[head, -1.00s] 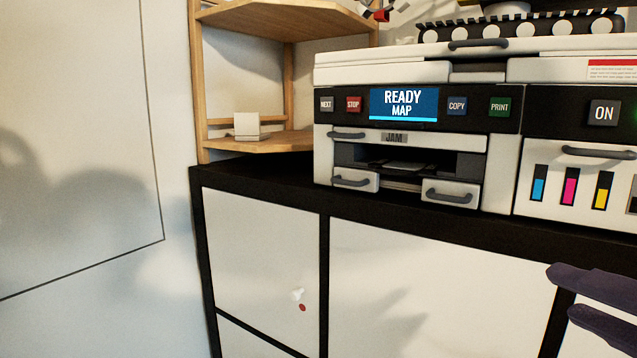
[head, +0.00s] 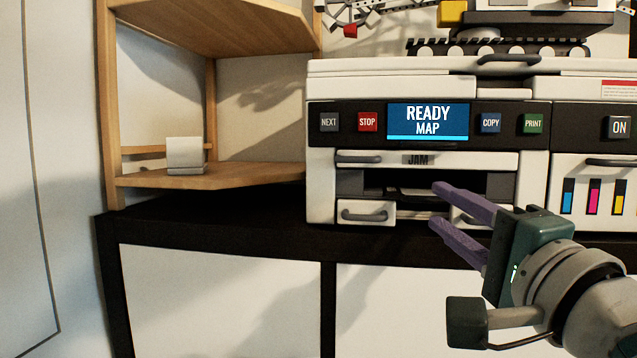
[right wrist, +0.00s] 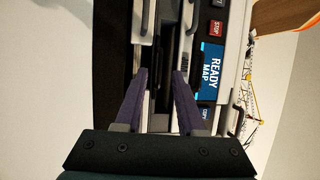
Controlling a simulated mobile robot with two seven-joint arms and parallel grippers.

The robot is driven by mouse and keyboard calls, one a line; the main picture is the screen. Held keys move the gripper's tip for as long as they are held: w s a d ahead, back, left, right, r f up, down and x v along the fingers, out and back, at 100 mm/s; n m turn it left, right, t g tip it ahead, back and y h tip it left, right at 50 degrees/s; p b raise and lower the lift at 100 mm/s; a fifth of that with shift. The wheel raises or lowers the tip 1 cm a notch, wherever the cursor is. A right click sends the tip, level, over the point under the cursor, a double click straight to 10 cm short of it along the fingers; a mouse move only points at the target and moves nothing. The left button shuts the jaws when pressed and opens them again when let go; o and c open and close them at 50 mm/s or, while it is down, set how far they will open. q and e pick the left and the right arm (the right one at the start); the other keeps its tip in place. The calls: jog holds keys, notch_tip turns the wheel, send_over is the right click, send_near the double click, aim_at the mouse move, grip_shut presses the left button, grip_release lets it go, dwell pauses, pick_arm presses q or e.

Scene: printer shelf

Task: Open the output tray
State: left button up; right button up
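The printer (head: 430,88) stands on a black-edged cabinet, its screen reading "READY MAP". Below its JAM panel (head: 480,160) is a dark slot, with the low white output tray front (head: 350,205) under it. A grey handle (head: 365,215) shows on the left section of that front. The right section is partly hidden behind my right gripper. My right gripper (head: 434,206) has its purple fingers apart and nothing between them, in front of the slot's right side. In the right wrist view the open fingers (right wrist: 158,75) point at the printer front. My left gripper is not in view.
A wooden corner shelf (head: 215,178) with a small white object (head: 185,155) stands left of the printer. The ink section (head: 590,175) adjoins the right. The black cabinet top (head: 210,212) is clear left of the printer.

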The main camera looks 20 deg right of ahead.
aim_at(428, 198)
jog(key=shift+p+x, duration=0.6)
jog(key=shift+x, duration=1.5)
grip_shut()
jog(key=shift+r, duration=0.15)
